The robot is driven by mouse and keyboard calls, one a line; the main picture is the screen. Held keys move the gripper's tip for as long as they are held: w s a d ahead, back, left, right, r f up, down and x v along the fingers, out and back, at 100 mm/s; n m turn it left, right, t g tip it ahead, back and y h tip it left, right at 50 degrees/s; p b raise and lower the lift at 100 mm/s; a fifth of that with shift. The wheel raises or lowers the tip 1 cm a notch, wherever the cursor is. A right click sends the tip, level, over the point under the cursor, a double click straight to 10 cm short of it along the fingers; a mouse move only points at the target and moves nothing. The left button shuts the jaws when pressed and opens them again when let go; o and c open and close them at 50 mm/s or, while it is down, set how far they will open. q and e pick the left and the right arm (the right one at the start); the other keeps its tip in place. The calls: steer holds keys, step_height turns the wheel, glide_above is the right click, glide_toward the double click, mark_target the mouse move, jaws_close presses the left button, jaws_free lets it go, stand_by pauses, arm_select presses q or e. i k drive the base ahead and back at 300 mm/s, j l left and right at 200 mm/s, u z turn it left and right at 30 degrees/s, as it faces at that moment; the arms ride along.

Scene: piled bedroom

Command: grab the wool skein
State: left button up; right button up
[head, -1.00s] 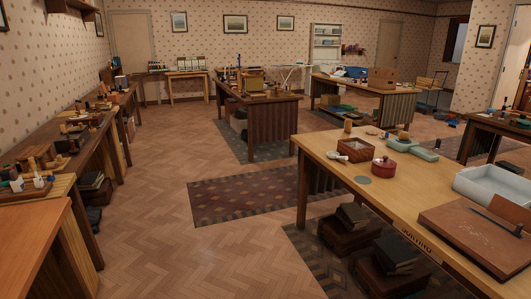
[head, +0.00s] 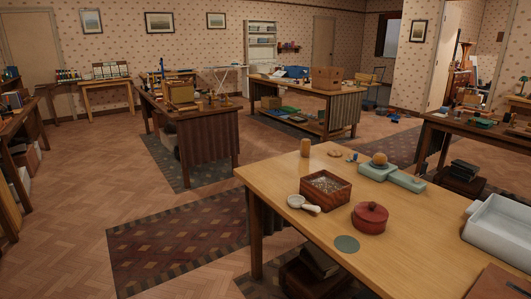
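I cannot make out a wool skein for certain. A small rounded orange-tan thing (head: 380,158) sits on a pale green scale-like object (head: 378,172) on the near wooden table (head: 290,234); it is too small to tell whether it is wool. Neither of my grippers is in view.
Bare floor (head: 75,195) is open at the left.

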mark_target(305, 148)
steer(key=i+z, duration=0.25)
steer(key=i, duration=0.25)
steer(key=i+j+z, duration=0.25)
steer(key=i, duration=0.2)
steer(key=i+j+z, duration=0.2)
steer(key=z, duration=0.75)
